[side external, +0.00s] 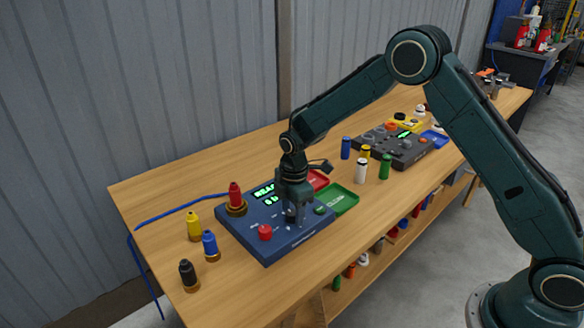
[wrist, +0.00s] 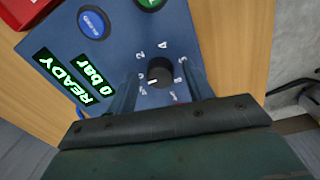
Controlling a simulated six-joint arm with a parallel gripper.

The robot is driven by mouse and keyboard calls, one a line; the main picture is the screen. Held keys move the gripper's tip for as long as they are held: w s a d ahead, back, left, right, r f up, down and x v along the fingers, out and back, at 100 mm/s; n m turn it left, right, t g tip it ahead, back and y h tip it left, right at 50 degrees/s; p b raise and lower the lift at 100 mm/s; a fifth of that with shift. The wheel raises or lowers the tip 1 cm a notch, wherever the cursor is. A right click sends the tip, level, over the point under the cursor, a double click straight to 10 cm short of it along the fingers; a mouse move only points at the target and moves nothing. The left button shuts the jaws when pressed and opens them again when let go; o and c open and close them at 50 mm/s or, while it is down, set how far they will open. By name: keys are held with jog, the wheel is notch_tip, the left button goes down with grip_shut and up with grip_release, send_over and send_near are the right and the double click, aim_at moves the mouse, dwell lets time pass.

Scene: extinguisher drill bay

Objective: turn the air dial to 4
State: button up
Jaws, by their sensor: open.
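The air dial (wrist: 160,74) is a round black knob on the blue panel. Its white mark points to the lower left in the wrist view, toward the label at that side. The 4 (wrist: 162,44) is printed above the knob, and the 2 is to its upper left. My gripper (wrist: 161,72) is open, with one finger on each side of the knob; I cannot tell whether either touches it. In the side external view my gripper (side external: 292,212) points down over the blue panel (side external: 268,251) and mostly hides the dial. The display (wrist: 78,76) reads READY and 0 bar.
A red button (side external: 265,232) and a red bottle (side external: 235,195) are on the panel near my gripper. Yellow, blue and black bottles (side external: 188,275) stand left of it. A green tray (side external: 340,199) and small cylinders (side external: 361,171) are to the right. Bare table lies in front.

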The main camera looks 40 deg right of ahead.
jog(key=c, duration=1)
jog(key=shift+o, duration=0.2)
jog(key=shift+m, duration=0.5)
jog(key=m, duration=0.9)
jog(key=shift+a, duration=0.1)
jog(key=m, duration=0.7)
jog(key=shift+g, duration=0.3)
jog(key=m, duration=0.6)
jog(key=shift+w+r+m, duration=0.1)
jog(key=shift+m, duration=0.3)
